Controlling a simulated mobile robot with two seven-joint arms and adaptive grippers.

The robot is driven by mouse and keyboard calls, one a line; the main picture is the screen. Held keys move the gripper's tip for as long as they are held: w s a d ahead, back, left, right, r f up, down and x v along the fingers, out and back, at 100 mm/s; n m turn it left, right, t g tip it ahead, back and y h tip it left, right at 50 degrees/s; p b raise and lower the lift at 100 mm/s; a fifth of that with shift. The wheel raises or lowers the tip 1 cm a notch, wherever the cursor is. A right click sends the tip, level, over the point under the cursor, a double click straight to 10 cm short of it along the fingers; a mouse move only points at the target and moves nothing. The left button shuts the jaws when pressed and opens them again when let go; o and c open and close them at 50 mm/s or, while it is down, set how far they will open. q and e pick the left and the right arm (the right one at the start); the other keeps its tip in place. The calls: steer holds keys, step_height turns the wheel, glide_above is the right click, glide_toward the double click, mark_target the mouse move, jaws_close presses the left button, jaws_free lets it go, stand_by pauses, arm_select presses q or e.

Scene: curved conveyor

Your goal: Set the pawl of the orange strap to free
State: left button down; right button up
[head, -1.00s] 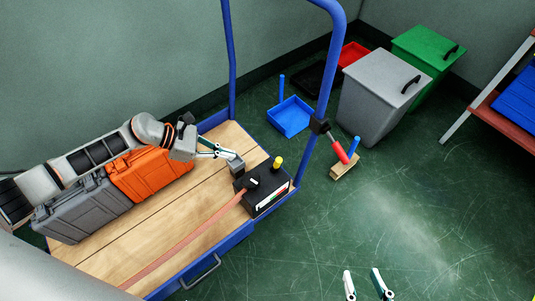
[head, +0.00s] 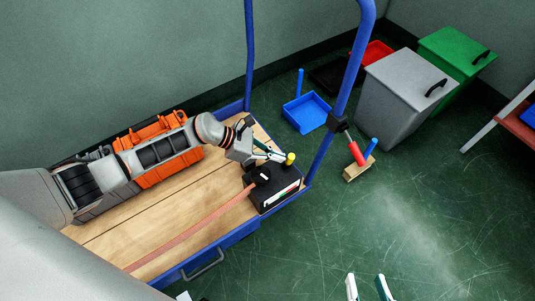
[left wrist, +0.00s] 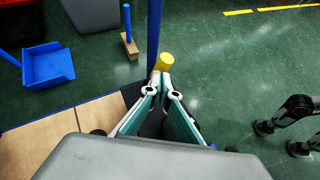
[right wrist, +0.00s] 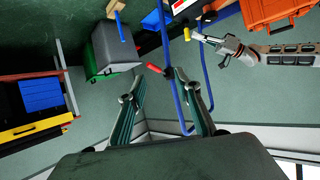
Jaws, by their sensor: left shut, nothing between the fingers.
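A black ratchet box (head: 272,188) with a coloured label on its front sits at the right end of the cart deck. The orange strap (head: 200,232) runs from it along the boards toward the lower left. A yellow knob (head: 290,158) stands up from the box; it also shows in the left wrist view (left wrist: 164,61). A small white-tipped lever (head: 264,177) is on top. My left gripper (head: 285,160) is shut and empty, its fingertips at the yellow knob; contact is unclear. My right gripper (head: 367,286) is open and empty over the floor, away from the box.
The blue cart (head: 240,237) has an upright push handle (head: 345,95) close behind the box. An orange case (head: 165,170) lies on the deck under my left arm. A red-handled tool (head: 357,153), wooden block, blue tray (head: 306,113) and bins stand beyond.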

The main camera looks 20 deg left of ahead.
arm_select(q)
steer(key=shift+d, duration=0.1)
arm_select(e)
steer(key=shift+w+r, duration=0.15)
steer(key=shift+r, duration=0.15)
